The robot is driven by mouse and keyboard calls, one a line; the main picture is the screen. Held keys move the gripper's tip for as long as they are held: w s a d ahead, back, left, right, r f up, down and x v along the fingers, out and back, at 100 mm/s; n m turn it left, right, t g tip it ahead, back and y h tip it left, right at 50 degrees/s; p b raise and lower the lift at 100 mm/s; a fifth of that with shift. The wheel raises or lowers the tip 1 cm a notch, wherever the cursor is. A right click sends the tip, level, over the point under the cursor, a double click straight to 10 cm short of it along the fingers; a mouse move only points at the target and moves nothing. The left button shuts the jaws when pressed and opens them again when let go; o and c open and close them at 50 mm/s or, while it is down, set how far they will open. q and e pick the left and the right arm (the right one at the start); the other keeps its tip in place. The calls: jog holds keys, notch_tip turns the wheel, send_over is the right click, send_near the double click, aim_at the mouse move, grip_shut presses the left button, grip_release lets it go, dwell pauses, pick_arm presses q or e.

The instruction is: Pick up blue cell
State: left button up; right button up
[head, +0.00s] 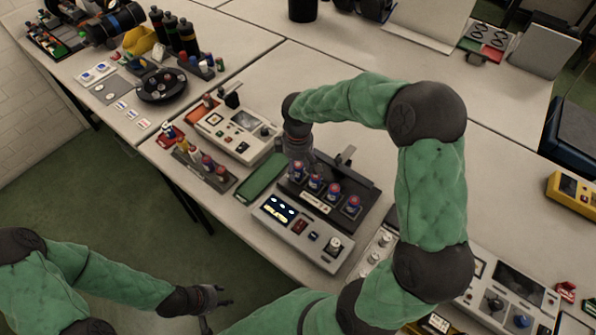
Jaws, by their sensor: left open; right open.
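Several blue cells with reddish bands or tops stand in a row in a dark rack (371,190) on the table. One blue cell (333,192) is near the middle of the row, and another blue cell (352,204) is at its right end. My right gripper (299,158) points down at the left end of the row, just above and behind the leftmost blue cell (297,171). It is open; its fingertips are partly hidden, and I cannot tell whether they touch the cell. My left gripper (219,298) is open and empty, low over the floor in front of the table.
A grey console (300,240) with a lit display stands in front of the rack. A green tray (262,178) and a rack of colored cylinders (205,168) lie to the left. A white device (237,130) stands behind them. The table behind my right arm is largely clear.

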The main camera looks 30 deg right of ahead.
grip_shut()
jog(key=shift+r, duration=0.15)
